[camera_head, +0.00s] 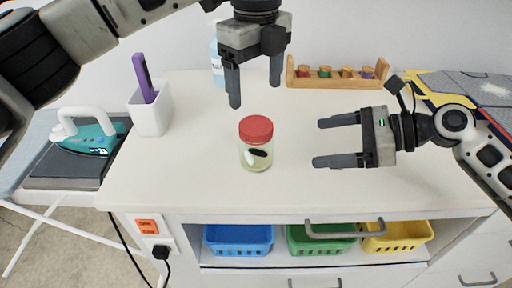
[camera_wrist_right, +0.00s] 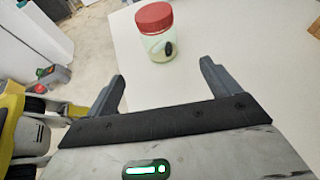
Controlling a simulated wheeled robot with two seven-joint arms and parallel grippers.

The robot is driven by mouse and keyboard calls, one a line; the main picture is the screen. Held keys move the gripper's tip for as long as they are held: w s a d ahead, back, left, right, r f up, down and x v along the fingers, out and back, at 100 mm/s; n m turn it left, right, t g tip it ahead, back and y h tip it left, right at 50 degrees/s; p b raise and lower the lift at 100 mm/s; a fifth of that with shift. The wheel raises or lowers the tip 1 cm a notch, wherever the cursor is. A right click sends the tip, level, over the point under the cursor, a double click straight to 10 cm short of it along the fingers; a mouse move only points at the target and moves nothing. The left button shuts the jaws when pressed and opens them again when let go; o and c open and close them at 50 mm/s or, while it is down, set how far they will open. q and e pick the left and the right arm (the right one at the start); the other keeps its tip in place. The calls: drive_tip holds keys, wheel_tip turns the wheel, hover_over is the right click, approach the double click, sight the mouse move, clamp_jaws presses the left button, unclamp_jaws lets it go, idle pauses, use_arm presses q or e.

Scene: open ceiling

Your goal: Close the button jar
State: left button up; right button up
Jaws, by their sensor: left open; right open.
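The button jar (camera_head: 256,155) is a clear jar with a dark item inside, standing upright on the white table. Its red lid (camera_head: 256,129) sits on top; I cannot tell whether it is tightened. My left gripper (camera_head: 254,93) is open and empty, pointing down above and behind the jar. My right gripper (camera_head: 318,142) is open and empty to the right of the jar, fingers pointing left towards it. In the right wrist view the jar (camera_wrist_right: 158,47) and its red lid (camera_wrist_right: 154,17) show ahead, beyond the gap between the open fingers (camera_wrist_right: 163,85).
A white cup (camera_head: 150,115) with a purple item stands at the left. A wooden spool rack (camera_head: 335,78) and a pale bottle (camera_head: 217,62) stand at the back. An iron (camera_head: 88,138) rests on a board at far left. The table around the jar is clear.

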sight(256, 149)
drive_tip(key=x, duration=1.5)
drive_tip(key=shift+w+a, duration=0.1)
drive_tip(key=shift+w, duration=0.05)
drive_tip(key=c, duration=1.3)
use_arm(q)
drive_tip(key=shift+c, duration=1)
use_arm(e)
drive_tip(key=c, duration=0.5)
clamp_jaws()
use_arm(q)
drive_tip(key=m, duration=1.3)
drive_tip(key=shift+r+m, duration=0.1)
drive_tip(key=shift+m, duration=0.2)
